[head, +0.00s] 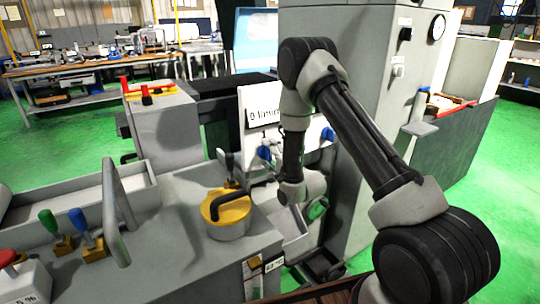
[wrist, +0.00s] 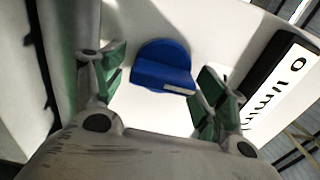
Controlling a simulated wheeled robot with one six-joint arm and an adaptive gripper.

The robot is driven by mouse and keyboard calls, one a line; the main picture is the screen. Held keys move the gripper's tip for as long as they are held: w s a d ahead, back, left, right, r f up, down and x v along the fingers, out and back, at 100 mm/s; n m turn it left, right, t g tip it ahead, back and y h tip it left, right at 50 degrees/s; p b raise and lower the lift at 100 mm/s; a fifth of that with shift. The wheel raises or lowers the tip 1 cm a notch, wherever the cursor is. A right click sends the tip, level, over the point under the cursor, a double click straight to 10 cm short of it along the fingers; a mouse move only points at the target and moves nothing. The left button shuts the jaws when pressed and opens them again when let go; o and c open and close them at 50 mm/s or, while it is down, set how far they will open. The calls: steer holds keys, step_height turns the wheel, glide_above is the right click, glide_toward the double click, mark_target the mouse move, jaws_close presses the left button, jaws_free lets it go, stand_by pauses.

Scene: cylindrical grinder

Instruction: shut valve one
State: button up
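A blue valve knob (wrist: 165,68) with a raised grip bar and a small pale mark sits on a white panel in the wrist view. My gripper (wrist: 163,80) is open, with its green-padded fingers on either side of the knob and a visible gap to each side. I cannot tell how far the fingertips are from the panel. In the head view a blue knob (head: 265,152) shows on the white panel (head: 288,108) below a label, and a second blue knob (head: 328,134) is to the right.
A dark-framed "l/min" label (wrist: 282,88) is right of the knob in the wrist view. A yellow-topped cylinder (head: 227,215) with a black handle and several coloured levers stand on the grey machine bed at front left. A grey cabinet (head: 365,100) rises behind my arm.

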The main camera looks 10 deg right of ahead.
steer(key=v, duration=1.2)
stand_by(0.3)
